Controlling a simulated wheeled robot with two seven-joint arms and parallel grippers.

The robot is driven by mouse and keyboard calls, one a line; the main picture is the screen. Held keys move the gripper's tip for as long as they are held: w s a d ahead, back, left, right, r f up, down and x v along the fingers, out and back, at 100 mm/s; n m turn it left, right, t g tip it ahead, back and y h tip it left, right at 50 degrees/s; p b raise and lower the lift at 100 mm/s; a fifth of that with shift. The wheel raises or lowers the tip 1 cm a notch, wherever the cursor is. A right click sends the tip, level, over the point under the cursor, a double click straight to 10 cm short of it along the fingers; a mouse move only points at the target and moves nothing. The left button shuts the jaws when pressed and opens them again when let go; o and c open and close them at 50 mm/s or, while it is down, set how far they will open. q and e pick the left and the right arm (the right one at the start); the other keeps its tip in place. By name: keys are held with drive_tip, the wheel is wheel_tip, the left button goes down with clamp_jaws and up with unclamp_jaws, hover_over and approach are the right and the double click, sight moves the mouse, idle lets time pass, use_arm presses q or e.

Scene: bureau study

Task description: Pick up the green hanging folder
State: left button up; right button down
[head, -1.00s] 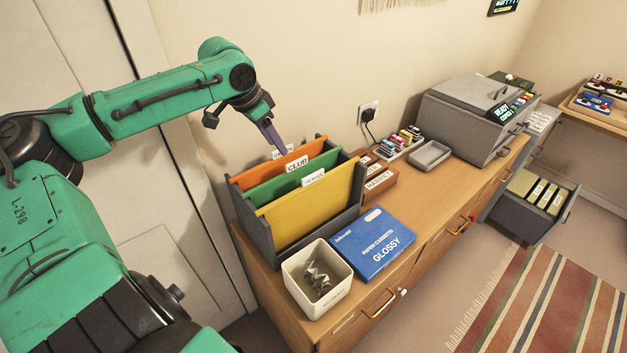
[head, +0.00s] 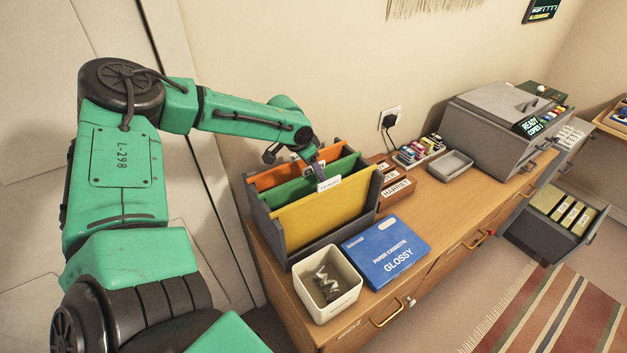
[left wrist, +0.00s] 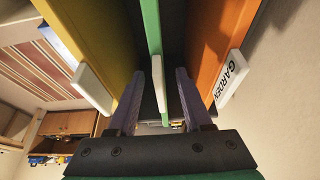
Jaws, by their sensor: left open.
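The green hanging folder (head: 288,192) stands upright in the grey file holder (head: 268,232), between the orange folder (head: 272,178) and the yellow folder (head: 322,222). My left gripper (head: 319,170) is open at the top of the green folder and hides its label in the head view. In the left wrist view the green folder (left wrist: 151,28) and its white tab (left wrist: 158,85) lie between the two spread fingers of the left gripper (left wrist: 160,98). My right gripper is not in view.
The yellow folder (left wrist: 97,40) and the orange folder (left wrist: 222,45) flank the fingers closely. A cream bin (head: 327,285) and a blue paper box (head: 386,250) stand in front of the holder. Wooden label blocks (head: 397,189) are at its right. The wall is behind.

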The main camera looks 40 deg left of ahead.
use_arm(q)
drive_tip(key=shift+x, duration=0.9)
drive_tip(key=shift+r, duration=0.15)
clamp_jaws()
idle(0.5)
